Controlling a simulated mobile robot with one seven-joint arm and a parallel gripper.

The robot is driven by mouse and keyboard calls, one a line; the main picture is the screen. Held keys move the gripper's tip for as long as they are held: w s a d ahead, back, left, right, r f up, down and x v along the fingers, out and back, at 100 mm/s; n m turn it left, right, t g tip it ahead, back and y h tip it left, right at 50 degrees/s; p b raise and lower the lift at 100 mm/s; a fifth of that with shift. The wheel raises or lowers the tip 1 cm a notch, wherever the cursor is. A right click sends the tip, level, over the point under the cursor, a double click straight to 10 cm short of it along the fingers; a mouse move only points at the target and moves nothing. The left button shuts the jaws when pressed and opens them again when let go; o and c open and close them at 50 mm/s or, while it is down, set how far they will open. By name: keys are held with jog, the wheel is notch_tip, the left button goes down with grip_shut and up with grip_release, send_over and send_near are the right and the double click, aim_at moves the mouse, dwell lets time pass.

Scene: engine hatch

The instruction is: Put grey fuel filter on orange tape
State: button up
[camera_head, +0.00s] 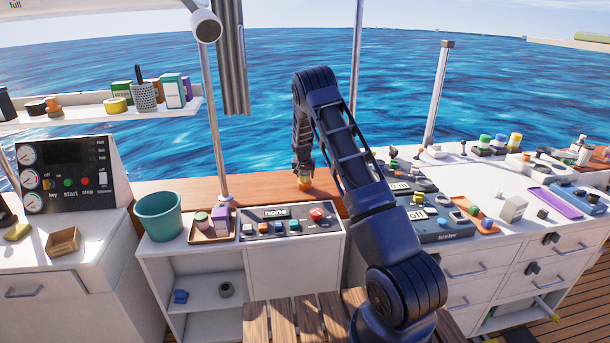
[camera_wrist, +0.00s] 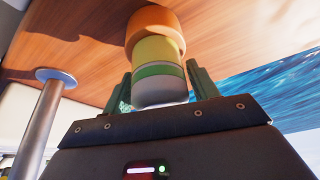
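An orange tape roll (camera_head: 305,187) is on the brown wooden ledge beyond the counter; it also shows at the top of the wrist view (camera_wrist: 155,22). The grey fuel filter (camera_wrist: 160,95) has a grey end, a green band and a yellow-green part. It stands in line with the orange tape and appears to rest on it; it shows small in the head view (camera_head: 305,174). My gripper (camera_wrist: 159,68) points down over the filter, one green finger on each side. The fingertips are very close to its sides, and I cannot tell whether they touch.
A metal post (camera_head: 217,110) rises left of my gripper. Below the ledge are a button panel (camera_head: 290,222), a tray of small items (camera_head: 210,228) and a teal bucket (camera_head: 159,214). The counter at right is crowded.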

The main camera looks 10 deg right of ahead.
jog(key=shift+o, duration=0.8)
jog(key=shift+r, duration=0.2)
jog(key=s+d+r, duration=0.1)
jog(key=s+r, duration=0.7)
jog(key=r, duration=0.6)
jog(key=s+d+r, duration=0.2)
jog(key=s+r, duration=0.6)
jog(key=r, duration=0.5)
jog(key=s+d+r+n+y, duration=0.1)
jog(key=s+r, duration=0.4)
jog(key=s, duration=0.3)
jog(key=s+d+r+y, duration=0.1)
jog(key=s+r, duration=0.4)
jog(key=s, duration=0.2)
jog(key=s+d+r+n, duration=0.1)
jog(key=s+r+n, duration=0.1)
jog(key=s, duration=3.1)
jog(key=shift+d+n+h, duration=0.3)
jog(key=shift+d+n, duration=0.1)
